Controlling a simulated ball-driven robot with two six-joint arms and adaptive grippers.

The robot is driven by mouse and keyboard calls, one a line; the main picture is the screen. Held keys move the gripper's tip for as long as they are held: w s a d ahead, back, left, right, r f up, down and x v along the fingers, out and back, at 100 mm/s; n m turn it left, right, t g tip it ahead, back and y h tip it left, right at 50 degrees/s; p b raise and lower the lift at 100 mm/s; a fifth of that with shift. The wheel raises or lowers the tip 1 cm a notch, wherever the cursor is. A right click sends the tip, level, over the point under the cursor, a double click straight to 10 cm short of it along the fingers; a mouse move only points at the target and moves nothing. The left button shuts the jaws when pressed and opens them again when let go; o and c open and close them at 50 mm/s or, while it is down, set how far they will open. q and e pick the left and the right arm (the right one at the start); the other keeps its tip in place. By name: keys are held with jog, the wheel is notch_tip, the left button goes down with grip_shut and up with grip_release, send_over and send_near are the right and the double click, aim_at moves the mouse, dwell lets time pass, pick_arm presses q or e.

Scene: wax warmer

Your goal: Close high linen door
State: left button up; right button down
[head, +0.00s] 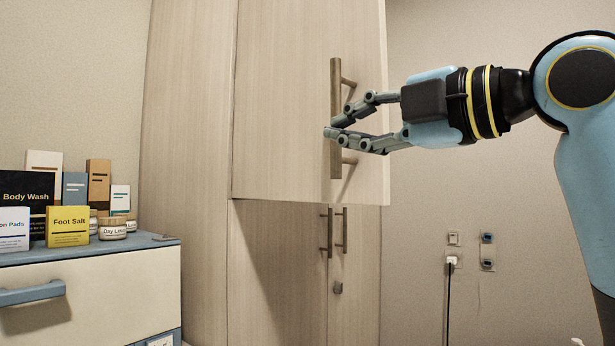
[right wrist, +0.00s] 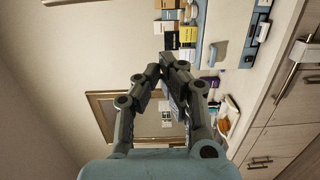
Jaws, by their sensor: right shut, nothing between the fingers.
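The high linen door (head: 285,110) is the pale wood upper door in the middle of the head view. Its lower edge stands out over the lower doors and casts a shadow on them, so it looks ajar; how far is hard to tell. Its long vertical bar handle (head: 336,85) is near the door's right side. My right gripper (head: 328,131) reaches in from the right, its fingertips together and empty at the handle's lower half. Whether they touch it I cannot tell. The fingers also show in the right wrist view (right wrist: 165,70). My left gripper is in neither view.
Lower doors (head: 280,270) with two bar handles and a knob sit below. At left, a drawer cabinet (head: 100,290) carries several boxes and jars, including a yellow Foot Salt box (head: 68,226). Wall sockets (head: 453,240) with a plugged cord are at right.

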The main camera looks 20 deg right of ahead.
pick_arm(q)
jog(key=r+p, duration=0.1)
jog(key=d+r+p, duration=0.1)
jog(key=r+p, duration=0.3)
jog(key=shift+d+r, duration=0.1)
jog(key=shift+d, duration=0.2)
pick_arm(e)
jog(key=w, duration=0.8)
jog(key=shift+w+a+r, duration=0.15)
